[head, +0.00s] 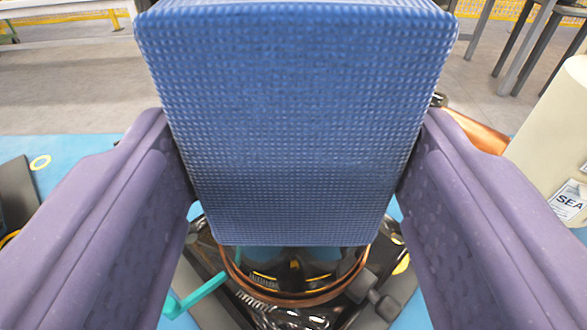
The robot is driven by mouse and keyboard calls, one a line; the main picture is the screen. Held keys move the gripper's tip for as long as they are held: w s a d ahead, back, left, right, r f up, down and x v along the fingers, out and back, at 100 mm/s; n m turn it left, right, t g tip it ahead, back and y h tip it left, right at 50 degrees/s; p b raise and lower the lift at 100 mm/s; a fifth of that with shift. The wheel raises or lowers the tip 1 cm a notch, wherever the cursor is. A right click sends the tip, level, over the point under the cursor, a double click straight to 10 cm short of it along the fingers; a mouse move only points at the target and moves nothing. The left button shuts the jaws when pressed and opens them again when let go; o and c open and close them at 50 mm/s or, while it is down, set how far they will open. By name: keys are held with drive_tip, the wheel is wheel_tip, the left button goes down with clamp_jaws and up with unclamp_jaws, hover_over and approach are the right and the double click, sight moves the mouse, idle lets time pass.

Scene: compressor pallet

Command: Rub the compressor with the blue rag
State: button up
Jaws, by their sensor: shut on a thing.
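The blue rag (295,120) is a thick, textured block that fills the upper middle of the head view. My gripper (295,150) has purple fingers on its left and right sides, shut on the rag. Below and behind the rag is the black, shiny compressor (290,318), with a copper-coloured ring around its visible part. The rag hides much of it. I cannot tell whether the rag touches the compressor.
A teal hooked piece (196,296) lies at the lower left. A blue surface (75,160) lies around the compressor. A cream cylinder (555,130) with a "SEA" label stands at right, near a copper-coloured part (475,130). Metal legs (530,50) stand at the back right.

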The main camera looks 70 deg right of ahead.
drive_tip(key=shift+w+d, duration=0.2)
drive_tip(key=shift+d, duration=0.3)
wheel_tip(320, 180, up, 4)
drive_tip(key=p, duration=0.3)
wheel_tip(320, 180, down, 4)
drive_tip(key=b, duration=0.3)
drive_tip(key=shift+d, duration=0.1)
drive_tip(key=shift+r, duration=0.1)
idle(0.4)
drive_tip(key=shift+f+p+v, duration=0.2)
drive_tip(key=shift+p+v, duration=0.05)
drive_tip(key=shift+v, duration=1.2)
drive_tip(key=shift+f+p+v, duration=0.15)
drive_tip(key=shift+p+v, duration=0.05)
drive_tip(key=shift+v, duration=1.25)
